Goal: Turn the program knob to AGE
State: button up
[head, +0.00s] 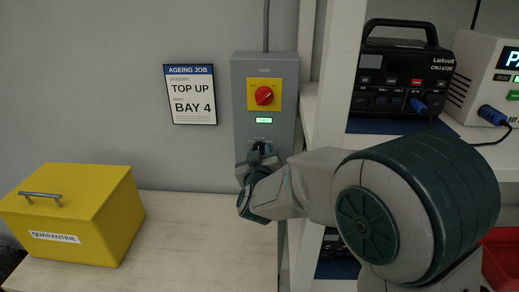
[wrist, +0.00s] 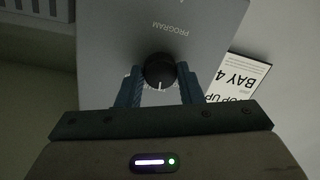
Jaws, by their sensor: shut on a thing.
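The program knob (wrist: 160,68) is black and round with a white pointer line, which points down in the wrist view. The upside-down word PROGRAM is printed above it in that picture. It sits on the front of a grey control box (head: 239,97). My gripper (wrist: 160,87) has one blue-grey finger on each side of the knob and is shut on it. In the head view, my gripper (head: 258,158) is at the lower part of the box and largely covers the knob. The position labels around the knob, including AGE, are not readable.
A red rotary switch (head: 264,96) on a yellow plate and a lit green display (head: 263,120) are above my gripper. A wall sign (head: 190,95) reads AGEING JOB, TOP UP, BAY 4. A yellow QUARANTINE box (head: 75,213) stands left; a shelf post (head: 322,75) stands close right.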

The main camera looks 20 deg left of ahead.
jog(key=shift+r+n+h+p, duration=0.1)
jog(key=shift+n+h+p, duration=0.4)
jog(key=shift+n+p, duration=2.7)
jog(key=shift+n+b, duration=0.55)
jog(key=shift+n, duration=0.15)
jog(key=o, duration=1)
jog(key=shift+a, duration=0.1)
jog(key=b+v, duration=0.1)
jog(key=v, duration=1.3)
jog(key=shift+b, duration=0.4)
